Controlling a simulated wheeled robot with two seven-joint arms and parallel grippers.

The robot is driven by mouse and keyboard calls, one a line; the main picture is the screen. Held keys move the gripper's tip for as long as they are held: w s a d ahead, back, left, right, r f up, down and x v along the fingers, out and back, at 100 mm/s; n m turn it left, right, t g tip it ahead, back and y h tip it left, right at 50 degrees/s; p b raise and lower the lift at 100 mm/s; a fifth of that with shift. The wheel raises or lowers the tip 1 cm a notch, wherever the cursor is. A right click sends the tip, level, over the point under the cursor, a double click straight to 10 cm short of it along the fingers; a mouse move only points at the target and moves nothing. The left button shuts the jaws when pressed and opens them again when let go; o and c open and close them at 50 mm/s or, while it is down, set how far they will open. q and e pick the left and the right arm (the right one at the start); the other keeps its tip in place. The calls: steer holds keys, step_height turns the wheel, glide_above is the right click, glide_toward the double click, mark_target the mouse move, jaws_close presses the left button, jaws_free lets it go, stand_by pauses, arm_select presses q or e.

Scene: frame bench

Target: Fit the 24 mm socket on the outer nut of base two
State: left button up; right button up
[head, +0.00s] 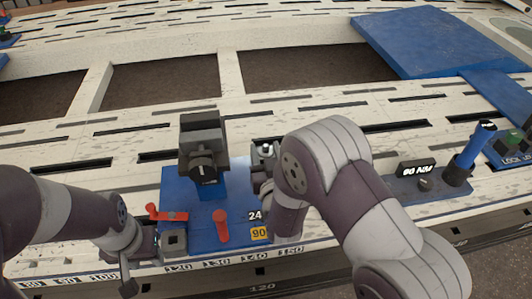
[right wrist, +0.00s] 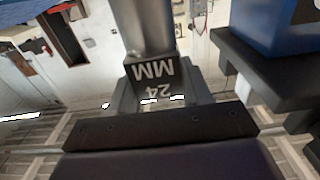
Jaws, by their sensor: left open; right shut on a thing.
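My right gripper (right wrist: 162,100) is shut on a dark block marked "24 MM", the 24 mm socket (right wrist: 152,74). A bright metal cylinder (right wrist: 143,25) rises from this block in the right wrist view. In the head view my right wrist hangs over the right side of a blue base (head: 204,238) labelled 24 and 90, and hides part of it. A small grey metal part (head: 265,150) shows beside that wrist. My left gripper (head: 150,264) is open by the base's front left corner. I cannot make out the outer nut or which base is two.
A dark block head (head: 201,140) stands on the base's blue post. To the right are a "90 NM" display (head: 416,168) and an upright blue cylinder (head: 468,150). A large blue panel (head: 440,42) lies at the back right.

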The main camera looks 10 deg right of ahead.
steer(key=shift+f+b, duration=2.3)
steer(key=shift+f, duration=0.65)
steer(key=shift+f+b, duration=0.7)
steer(key=shift+f, duration=0.15)
steer(key=shift+r, duration=0.1)
steer(key=shift+r+p, duration=0.55)
steer(key=shift+p, duration=0.1)
stand_by(0.5)
